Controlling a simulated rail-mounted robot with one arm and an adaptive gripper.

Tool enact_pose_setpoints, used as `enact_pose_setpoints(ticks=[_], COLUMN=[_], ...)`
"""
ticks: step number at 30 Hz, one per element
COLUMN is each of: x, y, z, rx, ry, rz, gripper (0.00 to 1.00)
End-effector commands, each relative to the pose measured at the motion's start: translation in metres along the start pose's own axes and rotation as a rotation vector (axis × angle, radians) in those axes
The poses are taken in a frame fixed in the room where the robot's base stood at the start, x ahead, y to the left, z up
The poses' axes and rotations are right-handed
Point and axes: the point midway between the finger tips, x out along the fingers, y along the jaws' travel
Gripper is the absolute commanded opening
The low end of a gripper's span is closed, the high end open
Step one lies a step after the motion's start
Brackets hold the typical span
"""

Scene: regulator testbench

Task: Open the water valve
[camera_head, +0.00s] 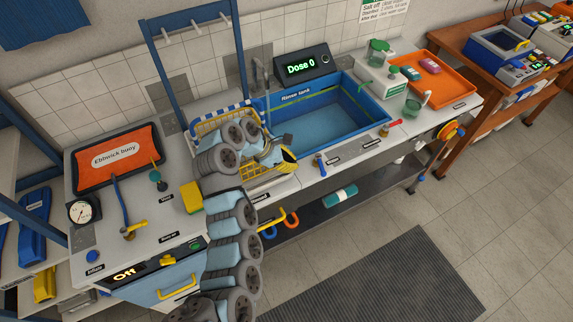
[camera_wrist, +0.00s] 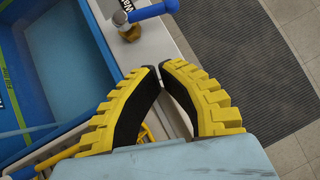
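The water valve is a blue lever on a brass body (camera_wrist: 130,28). It stands on the counter's front strip, right of the yellow basket in the head view, where its blue lever (camera_head: 320,161) shows small. In the wrist view the blue lever (camera_wrist: 150,11) points right, beside a label that is partly cut off. My gripper (camera_head: 290,155) is over the front counter edge, just left of the valve. In the wrist view my gripper (camera_wrist: 159,66) has its yellow-backed, black-padded fingertips nearly together, with nothing between them. The valve lies beyond the tips, apart from them.
The blue rinse tank (camera_head: 345,108) lies behind the valve. A red-handled valve (camera_head: 394,124) stands farther right. The yellow basket (camera_head: 262,178) is by my gripper. A lower shelf holds a teal bottle (camera_head: 340,194). The floor around the dark mat (camera_head: 375,270) is clear.

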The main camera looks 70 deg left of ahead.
Motion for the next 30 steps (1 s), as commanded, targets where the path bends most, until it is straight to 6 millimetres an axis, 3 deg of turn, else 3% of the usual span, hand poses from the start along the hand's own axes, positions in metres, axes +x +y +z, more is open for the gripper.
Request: enact_pose_setpoints(ticks=[8, 15, 30], x=[0.043, 0.063, 0.074], y=[-0.003, -0.002, -0.001], z=[0.002, 0.019, 0.026], rx=[-0.001, 0.000, 0.000], ry=[0.002, 0.001, 0.001], rz=[-0.010, -0.005, -0.003], gripper=[0.00, 0.00, 0.00])
